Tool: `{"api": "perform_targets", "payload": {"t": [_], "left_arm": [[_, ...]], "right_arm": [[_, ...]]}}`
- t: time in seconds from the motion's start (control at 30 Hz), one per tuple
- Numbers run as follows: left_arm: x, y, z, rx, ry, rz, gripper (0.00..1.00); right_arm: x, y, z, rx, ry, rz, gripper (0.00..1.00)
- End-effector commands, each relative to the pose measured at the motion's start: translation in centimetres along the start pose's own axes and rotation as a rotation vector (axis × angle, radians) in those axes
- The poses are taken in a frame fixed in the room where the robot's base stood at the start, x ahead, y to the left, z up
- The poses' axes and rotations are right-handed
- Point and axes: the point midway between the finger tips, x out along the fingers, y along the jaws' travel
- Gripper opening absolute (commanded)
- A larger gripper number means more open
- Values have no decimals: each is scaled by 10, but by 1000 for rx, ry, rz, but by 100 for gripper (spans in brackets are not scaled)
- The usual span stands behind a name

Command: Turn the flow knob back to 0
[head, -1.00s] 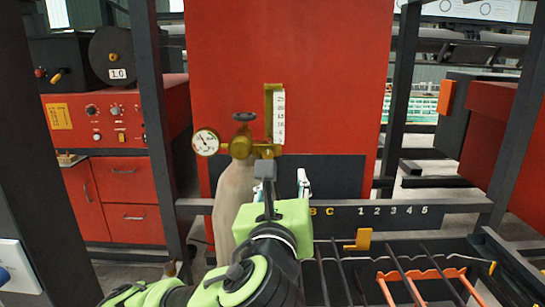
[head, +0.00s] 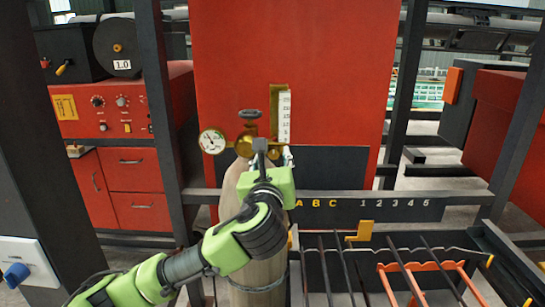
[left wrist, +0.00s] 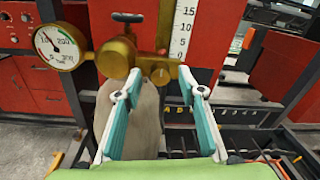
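A brass regulator (head: 245,146) sits on top of a tan gas cylinder (head: 235,195); it also shows in the left wrist view (left wrist: 117,57). The flow knob (left wrist: 161,75) is a small round brass part below the white flow scale (left wrist: 182,30). In the head view the left gripper (head: 275,155) is just in front of the regulator. My right gripper is not in view.
A round pressure gauge (head: 212,141) is left of the regulator, and a dark valve handwheel (head: 249,114) is on top. A dark rail (head: 400,208) with letters and numbers crosses to the right. Below it is a rack of dark bars (head: 345,270) with an orange frame (head: 425,268).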

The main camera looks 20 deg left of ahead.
Motion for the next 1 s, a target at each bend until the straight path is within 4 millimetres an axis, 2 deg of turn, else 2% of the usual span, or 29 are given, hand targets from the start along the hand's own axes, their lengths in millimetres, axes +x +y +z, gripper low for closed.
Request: {"api": "perform_targets", "payload": {"t": [0.07,0.1,0.2,0.63,1.0], "left_arm": [[0,0,0,0,0,0,34],[0,0,0,0,0,0,23],[0,0,0,0,0,0,0],[0,0,-1,-55,-1,0,0],[0,1,-3,-330,-13,-2,0]], "right_arm": [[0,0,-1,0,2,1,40],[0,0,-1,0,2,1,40],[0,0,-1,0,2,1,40],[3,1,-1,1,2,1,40],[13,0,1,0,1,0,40]]}}
